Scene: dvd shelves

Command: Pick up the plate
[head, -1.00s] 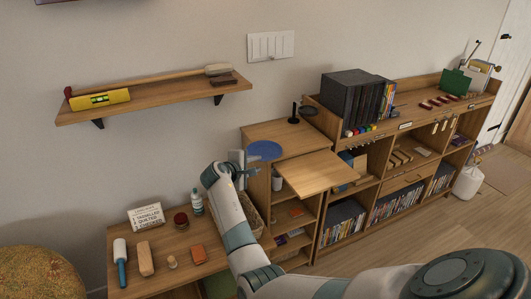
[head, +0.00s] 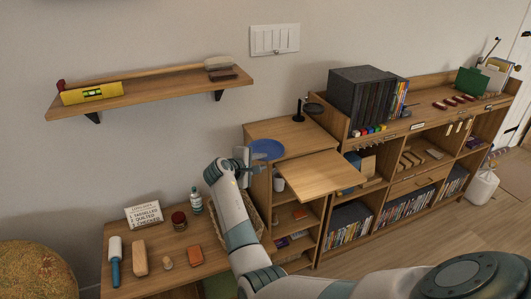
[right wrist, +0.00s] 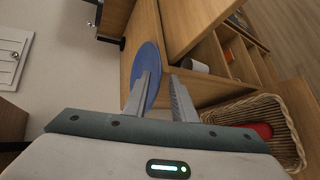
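The plate (head: 266,150) is a blue disc lying on the left part of the small wooden cabinet's top, overhanging its left edge. It also shows in the right wrist view (right wrist: 150,62), just beyond and partly behind the left finger. My right gripper (head: 243,156) is at the plate's left edge, with its fingers pointing towards it. In the right wrist view, the gripper (right wrist: 160,82) has its two fingers apart, and part of the plate's rim shows in the gap. I cannot tell whether a finger touches the plate. My left gripper is not in view.
A raised wooden board (head: 318,175) juts out right of the plate. A dark stand (head: 299,110) is behind it. A white cup (right wrist: 195,65) and a wicker basket (right wrist: 262,112) are below. A lower table (head: 160,250) holds a bottle, jar, sign and tools.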

